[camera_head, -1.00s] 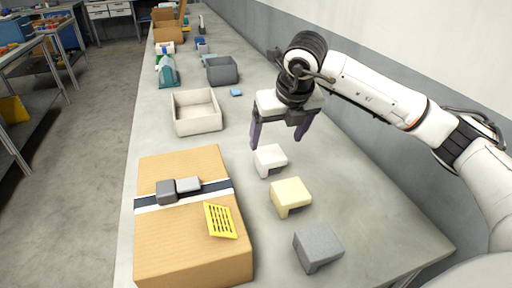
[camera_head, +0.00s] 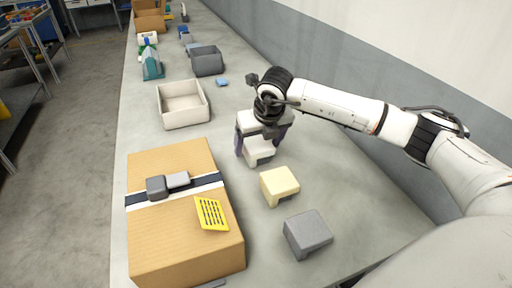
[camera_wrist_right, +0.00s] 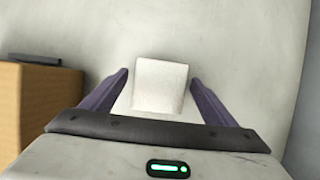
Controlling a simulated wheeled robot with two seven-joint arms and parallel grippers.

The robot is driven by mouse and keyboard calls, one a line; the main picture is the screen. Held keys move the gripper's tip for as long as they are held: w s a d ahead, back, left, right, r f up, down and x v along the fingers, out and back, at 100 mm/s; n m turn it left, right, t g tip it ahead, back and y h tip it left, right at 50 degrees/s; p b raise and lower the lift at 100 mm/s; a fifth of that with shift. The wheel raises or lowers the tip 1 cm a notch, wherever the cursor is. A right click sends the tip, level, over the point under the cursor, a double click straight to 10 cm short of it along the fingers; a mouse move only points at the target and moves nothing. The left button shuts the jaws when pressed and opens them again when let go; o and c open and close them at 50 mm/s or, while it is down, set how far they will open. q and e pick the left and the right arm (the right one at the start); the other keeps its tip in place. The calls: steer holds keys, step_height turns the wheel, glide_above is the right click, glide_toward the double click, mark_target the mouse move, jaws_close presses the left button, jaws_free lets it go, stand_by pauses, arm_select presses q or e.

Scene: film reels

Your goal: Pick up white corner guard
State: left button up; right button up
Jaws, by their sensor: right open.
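The white corner guard (camera_head: 258,152) stands on the table right of the cardboard box, behind the cream guard. It also shows in the right wrist view (camera_wrist_right: 160,86), where it lies between the two fingers. My right gripper (camera_head: 262,148) is above and around it, its purple fingers open on either side. In the wrist view there is a gap between each finger and the guard. The right gripper hides the guard's upper part in the head view. My left gripper is not in view.
A cream corner guard (camera_head: 279,186) and a grey corner guard (camera_head: 307,234) stand nearer on the table. A taped cardboard box (camera_head: 180,240) is at left. A white open bin (camera_head: 183,107) and a grey bin (camera_head: 207,62) stand farther back. A wall borders the right side.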

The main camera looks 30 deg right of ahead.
steer(key=c, duration=1.1)
steer(key=shift+r, duration=0.15)
